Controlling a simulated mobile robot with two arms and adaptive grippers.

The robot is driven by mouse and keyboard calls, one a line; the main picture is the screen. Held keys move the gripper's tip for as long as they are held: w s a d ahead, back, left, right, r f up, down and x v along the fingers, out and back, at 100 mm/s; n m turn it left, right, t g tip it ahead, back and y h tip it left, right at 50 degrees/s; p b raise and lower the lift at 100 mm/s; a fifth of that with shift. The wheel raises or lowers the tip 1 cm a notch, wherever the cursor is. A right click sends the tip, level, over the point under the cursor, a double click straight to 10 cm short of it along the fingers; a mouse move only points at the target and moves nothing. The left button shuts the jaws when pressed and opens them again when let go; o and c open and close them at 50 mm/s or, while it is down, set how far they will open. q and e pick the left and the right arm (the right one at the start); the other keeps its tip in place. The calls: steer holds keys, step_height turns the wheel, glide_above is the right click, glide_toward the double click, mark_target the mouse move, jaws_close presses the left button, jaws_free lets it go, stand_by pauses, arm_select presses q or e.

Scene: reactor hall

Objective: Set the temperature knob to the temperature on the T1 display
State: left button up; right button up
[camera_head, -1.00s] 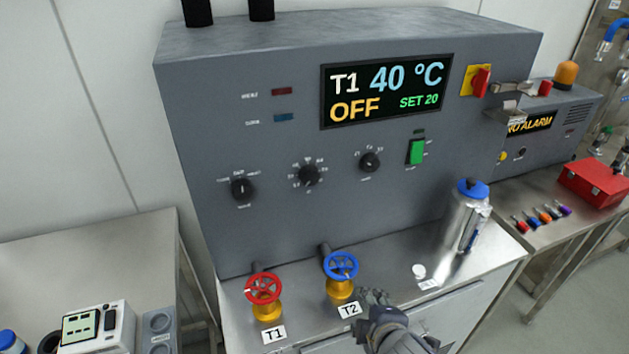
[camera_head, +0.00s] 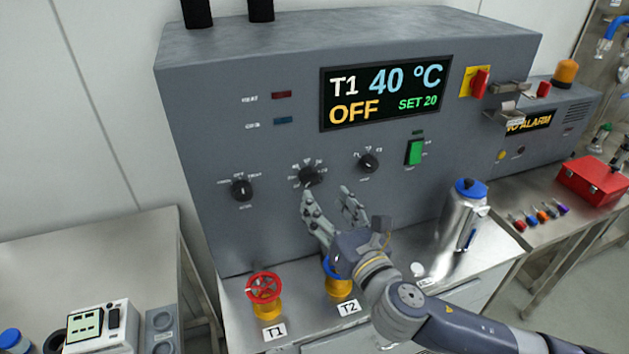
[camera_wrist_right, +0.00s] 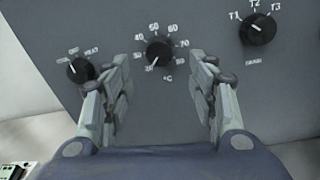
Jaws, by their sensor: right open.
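The temperature knob (camera_head: 309,176) is a black round dial on the grey panel, with a printed scale around it. In the right wrist view the knob (camera_wrist_right: 158,54) has numbers up to about 80 and a °C mark; its white pointer line points to the lower left, near the low end. The T1 display (camera_head: 386,91) reads "T1 40 °C", "OFF" and "SET 20". My right gripper (camera_head: 327,191) is open in front of the panel, just below and right of the knob. In the wrist view its fingers (camera_wrist_right: 160,75) stand either side of the knob, apart from it.
A mode knob (camera_head: 242,189) is to the left and a T1/T2/T3 selector (camera_head: 369,162) to the right. A green switch (camera_head: 415,152) is further right. Below are a red valve wheel (camera_head: 264,288) and a metal flask (camera_head: 464,217). My arm partly hides the blue valve wheel (camera_head: 330,266).

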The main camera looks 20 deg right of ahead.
mark_target(311, 182)
steer(key=w, duration=0.2)
steer(key=w+p, duration=0.1)
steer(key=w, duration=0.3)
steer(key=shift+w+a+p, duration=0.2)
steer(key=shift+a+p, duration=0.1)
steer(key=shift+a, duration=0.05)
steer(key=shift+c, duration=0.5)
steer(key=c, duration=1)
